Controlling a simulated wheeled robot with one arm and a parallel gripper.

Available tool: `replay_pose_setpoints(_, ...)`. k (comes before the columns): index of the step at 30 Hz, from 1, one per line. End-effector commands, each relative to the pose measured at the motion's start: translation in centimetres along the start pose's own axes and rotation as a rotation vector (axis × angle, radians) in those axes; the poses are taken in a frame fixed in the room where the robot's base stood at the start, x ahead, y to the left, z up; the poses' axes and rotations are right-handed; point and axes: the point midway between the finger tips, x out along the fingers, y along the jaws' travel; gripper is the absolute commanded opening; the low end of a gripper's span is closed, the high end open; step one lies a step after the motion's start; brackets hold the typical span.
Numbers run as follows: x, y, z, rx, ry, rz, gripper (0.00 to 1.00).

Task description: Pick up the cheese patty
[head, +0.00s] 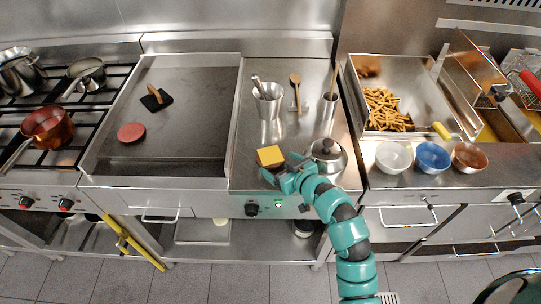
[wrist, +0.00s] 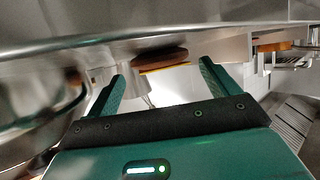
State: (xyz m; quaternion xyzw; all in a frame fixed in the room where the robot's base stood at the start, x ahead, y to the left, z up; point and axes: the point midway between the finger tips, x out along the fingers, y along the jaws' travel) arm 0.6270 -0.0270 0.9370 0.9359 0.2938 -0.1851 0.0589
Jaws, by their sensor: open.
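The cheese patty (head: 270,156), a brown patty with a square yellow cheese slice, lies near the front edge of the steel counter, left of the lidded pot. My gripper (head: 282,166) is at its right front side in the head view, with the fingers partly hidden. In the wrist view, my open gripper (wrist: 163,66) has one finger to each side of the patty's line. The brown patty (wrist: 160,54) with its yellow edge shows near the fingertips. I cannot tell whether it is between them or just beyond. Nothing is held.
A lidded steel pot (head: 327,157) stands close right of my gripper. Steel containers with utensils (head: 268,103) stand behind. A raw patty (head: 131,132) and a black-based press (head: 156,100) are on the griddle. Bowls (head: 433,157) and a fries tray (head: 350,95) are right.

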Motion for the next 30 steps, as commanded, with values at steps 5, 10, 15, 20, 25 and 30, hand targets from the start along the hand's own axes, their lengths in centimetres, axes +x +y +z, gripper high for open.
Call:
replay_pose_setpoints(5, 1.9, 0.0, 0.0, 0.002, -0.003, -0.003, 0.87)
replay_pose_setpoints(10, 3.1, 0.0, 0.2, 0.001, -0.005, -0.002, 0.87)
replay_pose_setpoints(15, 3.3, 0.1, 0.2, 0.000, -0.002, -0.001, 0.87)
replay_pose_setpoints(20, 3.3, 0.1, 0.2, 0.001, -0.002, -0.001, 0.79)
replay_pose_setpoints(25, 3.3, 0.1, 0.2, 0.001, -0.002, -0.001, 0.51)
replay_pose_setpoints(30, 3.3, 0.1, 0.2, 0.001, -0.002, -0.001, 0.51)
